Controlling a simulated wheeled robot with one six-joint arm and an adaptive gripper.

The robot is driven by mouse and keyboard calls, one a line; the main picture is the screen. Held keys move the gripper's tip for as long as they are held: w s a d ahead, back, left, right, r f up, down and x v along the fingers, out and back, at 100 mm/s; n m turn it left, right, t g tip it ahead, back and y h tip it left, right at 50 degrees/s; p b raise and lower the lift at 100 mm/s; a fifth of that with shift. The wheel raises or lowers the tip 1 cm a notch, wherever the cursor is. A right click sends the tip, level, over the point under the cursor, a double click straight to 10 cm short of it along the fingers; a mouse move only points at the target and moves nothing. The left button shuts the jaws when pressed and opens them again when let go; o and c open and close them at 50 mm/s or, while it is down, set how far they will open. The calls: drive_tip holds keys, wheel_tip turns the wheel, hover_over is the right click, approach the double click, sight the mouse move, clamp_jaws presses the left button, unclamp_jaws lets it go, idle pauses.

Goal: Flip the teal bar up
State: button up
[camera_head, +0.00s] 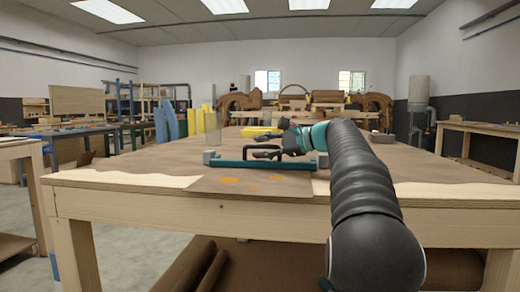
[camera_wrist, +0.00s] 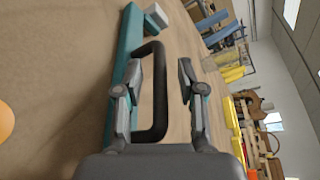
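The teal bar (camera_head: 250,164) lies low along the front part of the workbench, between grey end blocks. A black U-shaped handle (camera_head: 262,152) stands on its middle. In the wrist view the teal bar (camera_wrist: 129,35) runs down the left side, partly hidden by a finger, and the black handle (camera_wrist: 160,85) is in the centre. My gripper (camera_wrist: 158,72) is open, with one finger on each side of the handle's outer rail and gaps on both sides. In the head view my gripper (camera_head: 285,142) is just right of the handle.
The workbench (camera_head: 180,183) has a brown top with a wavy pale front edge. A brown sheet with orange spots (camera_head: 230,181) lies in front of the bar. Yellow blocks (camera_head: 255,132), blue forms and a grey bowl (camera_head: 383,137) stand farther back. The bench's left middle is clear.

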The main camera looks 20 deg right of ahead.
drive_tip(key=shift+w+a+f, duration=0.1)
drive_tip(key=shift+w+a, duration=0.15)
drive_tip(key=shift+w, duration=0.1)
clamp_jaws()
